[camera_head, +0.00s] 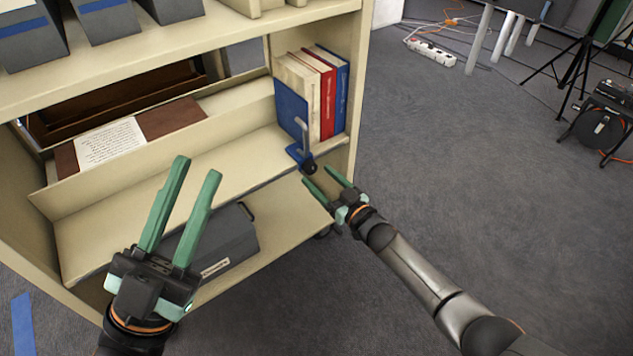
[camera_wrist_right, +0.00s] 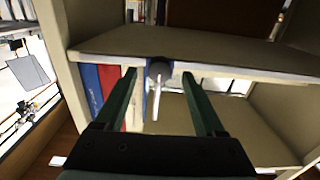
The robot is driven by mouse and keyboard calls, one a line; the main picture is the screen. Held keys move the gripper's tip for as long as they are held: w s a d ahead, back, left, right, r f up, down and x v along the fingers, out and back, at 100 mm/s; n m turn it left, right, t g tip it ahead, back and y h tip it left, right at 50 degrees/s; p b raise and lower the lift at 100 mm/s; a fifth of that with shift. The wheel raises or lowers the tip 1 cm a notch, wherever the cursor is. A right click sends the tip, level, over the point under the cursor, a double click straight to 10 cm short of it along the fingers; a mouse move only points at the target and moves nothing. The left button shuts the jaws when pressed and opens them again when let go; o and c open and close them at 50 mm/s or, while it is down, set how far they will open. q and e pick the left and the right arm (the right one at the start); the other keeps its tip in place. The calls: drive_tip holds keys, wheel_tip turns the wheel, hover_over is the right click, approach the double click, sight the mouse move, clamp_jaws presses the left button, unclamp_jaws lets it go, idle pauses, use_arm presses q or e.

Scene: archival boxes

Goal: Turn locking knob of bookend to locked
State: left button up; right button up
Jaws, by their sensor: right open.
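The blue bookend (camera_head: 290,108) stands on the middle shelf of the cart, at the left side of a short row of books. Its dark knob (camera_head: 310,168) sits at the shelf's front edge below a grey metal lever (camera_head: 303,137). In the right wrist view the knob (camera_wrist_right: 159,69) and the pale lever (camera_wrist_right: 156,97) show between my fingers. My right gripper (camera_head: 318,175) is open beside the knob, one finger on each side in the wrist view; contact cannot be told. My left gripper (camera_head: 198,167) is open and empty in front of the shelf.
White, red and blue books (camera_head: 328,95) stand between bookend and cart side. A dark grey box (camera_head: 215,245) sits on the bottom shelf. Grey boxes (camera_head: 105,18) stand on top.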

drive_tip(key=shift+b+x, duration=0.35)
drive_tip(key=shift+x, duration=0.75)
clamp_jaws()
